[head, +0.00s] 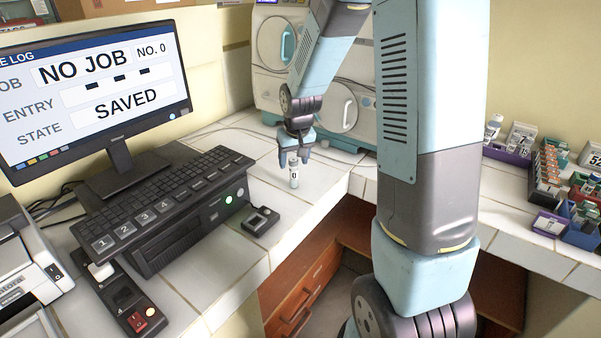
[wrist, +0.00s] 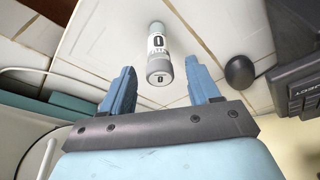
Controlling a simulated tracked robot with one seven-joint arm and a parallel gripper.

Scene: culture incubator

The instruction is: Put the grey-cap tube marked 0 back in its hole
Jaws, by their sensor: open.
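The tube marked 0 (head: 294,172) stands upright on the white tiled bench in the head view, near the bench's front edge. In the wrist view the tube (wrist: 158,50) shows its grey cap and a white label with a 0. My gripper (head: 295,157) is open above the tube in the head view, with its fingers around the tube's top. In the wrist view the open fingers of my gripper (wrist: 160,82) lie on either side of the cap, with gaps. I cannot tell which hole belongs to this tube.
A black keyboard (head: 165,195) and a small black block (head: 260,221) lie left of the tube. The monitor (head: 95,85) reads NO JOB, NO. 0, SAVED. Tube racks (head: 549,170) and a small purple box (head: 549,224) stand on the right bench. An incubator (head: 345,105) stands behind.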

